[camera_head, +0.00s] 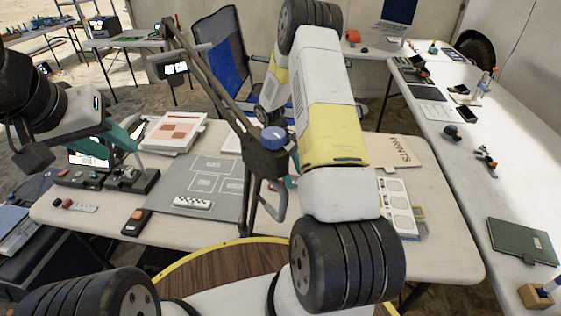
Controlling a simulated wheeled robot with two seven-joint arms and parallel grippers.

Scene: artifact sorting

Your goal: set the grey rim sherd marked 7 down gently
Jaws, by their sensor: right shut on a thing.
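My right gripper (291,182) is almost wholly hidden behind my white and yellow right forearm; only a teal sliver shows over the middle of the table. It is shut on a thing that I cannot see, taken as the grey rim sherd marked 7. The sherd shows nowhere else that I can make out. My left gripper (108,142) is over the left part of the table, with teal fingers apart and nothing seen between them. Below it is a dark tray (148,182) with small pieces.
A side table (510,150) stands further right.

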